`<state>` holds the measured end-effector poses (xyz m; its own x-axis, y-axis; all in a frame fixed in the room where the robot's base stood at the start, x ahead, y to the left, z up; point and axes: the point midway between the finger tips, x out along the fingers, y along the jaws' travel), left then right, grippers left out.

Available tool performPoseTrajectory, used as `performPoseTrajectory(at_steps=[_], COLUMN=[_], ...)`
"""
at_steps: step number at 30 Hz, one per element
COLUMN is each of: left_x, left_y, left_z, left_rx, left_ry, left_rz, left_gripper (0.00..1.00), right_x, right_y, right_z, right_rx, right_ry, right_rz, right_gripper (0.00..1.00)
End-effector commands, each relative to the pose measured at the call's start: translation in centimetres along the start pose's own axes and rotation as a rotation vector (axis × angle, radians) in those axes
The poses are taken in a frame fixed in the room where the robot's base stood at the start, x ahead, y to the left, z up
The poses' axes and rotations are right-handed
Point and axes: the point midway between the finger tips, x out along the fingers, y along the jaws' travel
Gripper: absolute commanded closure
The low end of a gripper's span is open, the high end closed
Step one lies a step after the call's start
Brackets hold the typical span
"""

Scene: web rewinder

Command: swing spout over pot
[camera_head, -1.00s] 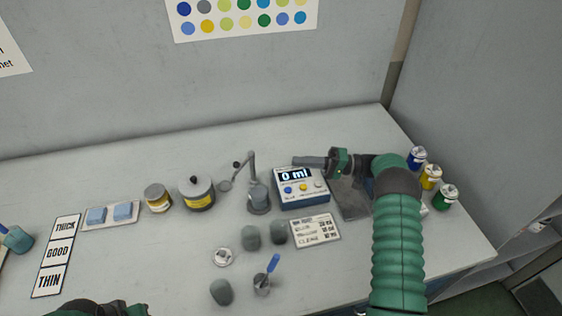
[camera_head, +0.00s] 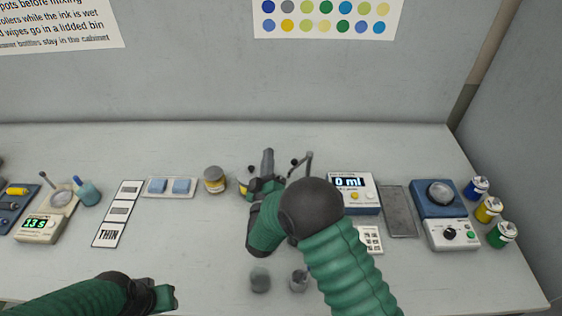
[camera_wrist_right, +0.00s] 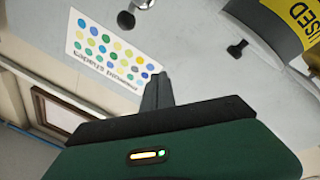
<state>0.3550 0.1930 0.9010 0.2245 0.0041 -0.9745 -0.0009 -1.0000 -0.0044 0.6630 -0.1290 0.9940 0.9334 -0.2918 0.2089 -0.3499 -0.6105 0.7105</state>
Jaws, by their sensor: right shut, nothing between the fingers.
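The spout (camera_head: 308,165), a thin grey post with a bent arm, stands left of the blue-and-white "0 ml" meter (camera_head: 350,182) in the head view. My right arm hides its lower part. My right gripper (camera_head: 267,155) is shut and empty, just left of the spout; I see no contact. In the right wrist view the closed fingers (camera_wrist_right: 157,92) point towards the wall. A yellow-labelled container (camera_wrist_right: 288,30) is close by at upper right in the wrist view. My left gripper (camera_head: 168,298) is low at left, its jaws unclear.
A grey cup (camera_head: 299,281) stands at the front. A grey plate (camera_head: 399,211), a blue-and-white device (camera_head: 440,198) and coloured bottles (camera_head: 488,209) are at right.

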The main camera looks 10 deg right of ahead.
Motion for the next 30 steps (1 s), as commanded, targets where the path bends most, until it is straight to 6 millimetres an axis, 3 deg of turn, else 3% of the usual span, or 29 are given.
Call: performPoseTrajectory(at_steps=[1, 3, 6, 8, 14, 25, 30], left_x=[-0.1, -0.2, -0.2, -0.2, -0.3, -0.6, -1.0], left_y=[0.0, 0.0, 0.0, 0.0, 0.0, 0.0, 0.0], left_z=[0.0, 0.0, 0.0, 0.0, -0.1, -0.1, -0.2], left_rx=[0.000, 0.000, -0.001, -0.001, -0.001, -0.001, -0.001], left_ry=[0.000, 0.000, 0.000, 0.000, 0.000, 0.000, 0.000], left_rz=[0.000, 0.000, 0.000, 0.000, 0.000, 0.000, 0.000], left_gripper=[0.64, 0.64, 0.64, 0.64, 0.64, 0.64, 0.64], right_x=[-2.3, -4.9, -7.2, -7.6, -5.7, 2.2, 0.6], right_y=[-0.7, -1.1, -1.2, -1.2, -1.0, -0.8, 0.7], right_z=[0.1, 0.8, 1.6, 1.9, 2.7, 4.5, 6.3], right_rx=[-0.153, -0.352, -0.532, -0.582, -0.597, -0.595, -0.597], right_ry=[-0.060, -0.139, -0.206, -0.225, -0.236, -0.234, -0.232], right_rz=[-0.012, -0.028, -0.050, -0.056, -0.055, -0.054, -0.057], right_gripper=[1.00, 1.00, 1.00, 1.00, 1.00, 1.00, 1.00])
